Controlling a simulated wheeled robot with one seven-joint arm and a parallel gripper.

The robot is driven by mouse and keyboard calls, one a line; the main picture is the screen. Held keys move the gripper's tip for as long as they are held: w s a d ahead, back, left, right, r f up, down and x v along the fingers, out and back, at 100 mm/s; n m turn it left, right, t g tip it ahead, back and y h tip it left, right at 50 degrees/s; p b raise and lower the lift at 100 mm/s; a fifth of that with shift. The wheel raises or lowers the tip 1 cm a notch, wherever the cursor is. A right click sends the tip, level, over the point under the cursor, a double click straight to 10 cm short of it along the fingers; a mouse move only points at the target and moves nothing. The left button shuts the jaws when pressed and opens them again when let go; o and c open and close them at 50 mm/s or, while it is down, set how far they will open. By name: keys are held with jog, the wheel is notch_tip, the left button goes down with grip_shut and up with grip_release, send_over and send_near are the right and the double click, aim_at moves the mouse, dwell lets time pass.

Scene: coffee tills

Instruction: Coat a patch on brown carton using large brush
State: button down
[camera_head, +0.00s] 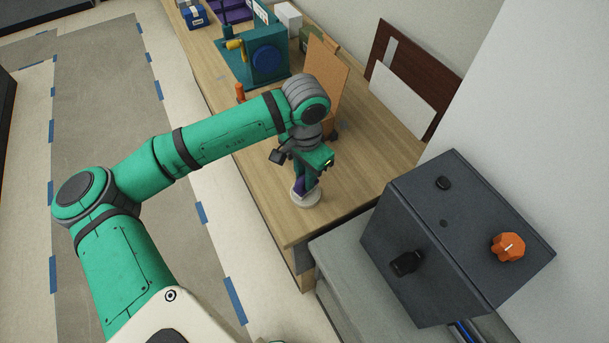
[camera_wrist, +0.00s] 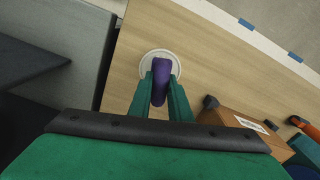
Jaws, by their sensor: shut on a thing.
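My gripper (camera_head: 306,184) points down near the table's front end and is shut on a purple handle (camera_wrist: 160,75), likely that of the large brush. The handle also shows between the fingers in the head view (camera_head: 299,187). Below it is a round white dish (camera_head: 307,197), also visible in the wrist view (camera_wrist: 147,64). The brush's lower end is hidden, so I cannot tell whether it touches the dish. The brown carton (camera_head: 326,72) stands upright behind my wrist, partly hidden by it. In the wrist view the carton (camera_wrist: 229,118), with a white label, is at lower right.
A teal machine (camera_head: 266,55) with a blue disc stands farther back on the wooden table (camera_head: 268,205). An orange-topped item (camera_head: 240,91) is near the left edge. Dark and white panels (camera_head: 400,105) lean at the wall. A dark grey box (camera_head: 440,225) stands at the right.

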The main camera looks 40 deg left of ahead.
jog(key=shift+r, duration=3.45)
